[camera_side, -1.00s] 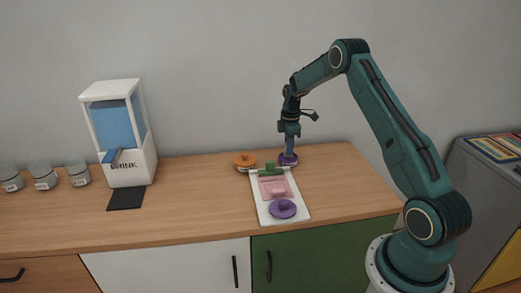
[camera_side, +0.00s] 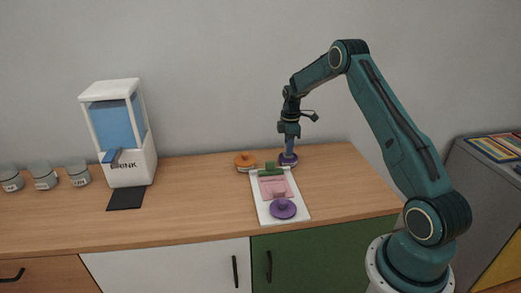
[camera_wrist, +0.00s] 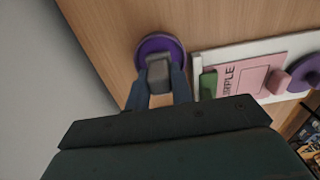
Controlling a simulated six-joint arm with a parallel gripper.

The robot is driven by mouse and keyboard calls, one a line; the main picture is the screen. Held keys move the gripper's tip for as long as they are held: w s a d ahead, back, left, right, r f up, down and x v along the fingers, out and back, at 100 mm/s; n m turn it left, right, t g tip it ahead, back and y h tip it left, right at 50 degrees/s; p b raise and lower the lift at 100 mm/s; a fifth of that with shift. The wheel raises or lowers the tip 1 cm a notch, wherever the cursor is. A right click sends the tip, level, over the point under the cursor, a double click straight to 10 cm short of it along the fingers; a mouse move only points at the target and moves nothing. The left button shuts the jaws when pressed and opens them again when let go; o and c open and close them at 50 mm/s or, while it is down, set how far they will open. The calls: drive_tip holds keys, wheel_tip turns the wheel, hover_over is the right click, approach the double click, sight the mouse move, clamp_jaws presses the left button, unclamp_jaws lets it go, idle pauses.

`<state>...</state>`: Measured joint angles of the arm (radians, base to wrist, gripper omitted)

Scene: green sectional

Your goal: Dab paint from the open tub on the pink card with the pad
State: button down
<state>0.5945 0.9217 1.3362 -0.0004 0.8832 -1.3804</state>
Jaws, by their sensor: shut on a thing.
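My gripper (camera_wrist: 160,92) is shut on a grey block, which I take to be the pad (camera_wrist: 158,72). It points down at the purple open tub (camera_wrist: 158,45) at the back of the counter. In the side view my gripper (camera_side: 289,152) is right at the tub (camera_side: 288,160); whether the pad touches the paint is hidden. The pink card (camera_side: 268,187) lies on a white board (camera_side: 263,212), with a small pink block (camera_side: 279,191) on it. The card also shows in the wrist view (camera_wrist: 240,82), with lettering partly readable.
A purple lid (camera_side: 283,209) lies on the board's front end, and a green block (camera_side: 270,168) sits at its back end. An orange tub (camera_side: 245,162) stands left of the board. A drink dispenser (camera_side: 125,135) and several jars (camera_side: 43,177) stand farther left.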

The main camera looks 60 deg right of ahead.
drive_tip(key=shift+f, duration=0.5)
idle(1.5)
drive_tip(key=shift+r, duration=0.1)
drive_tip(key=shift+r, duration=3.5)
drive_tip(key=a+r+m, duration=0.2)
drive_tip(key=a+r, duration=0.1)
drive_tip(key=a, duration=0.7)
drive_tip(key=a+r+m, duration=0.1)
drive_tip(key=a+r, duration=0.2)
drive_tip(key=a, duration=0.8)
drive_tip(key=a+r+m, duration=0.2)
drive_tip(key=a+r, duration=0.1)
drive_tip(key=a, duration=0.8)
drive_tip(key=shift+s+r+m, duration=0.25)
drive_tip(key=shift+s+m, duration=0.05)
drive_tip(key=s+d+f, duration=0.1)
drive_tip(key=d+f, duration=0.8)
drive_tip(key=d, duration=0.3)
drive_tip(key=shift+s+d+f, duration=0.15)
drive_tip(key=shift+s+d, duration=0.1)
drive_tip(key=shift+s, duration=0.1)
drive_tip(key=shift+f, duration=0.1)
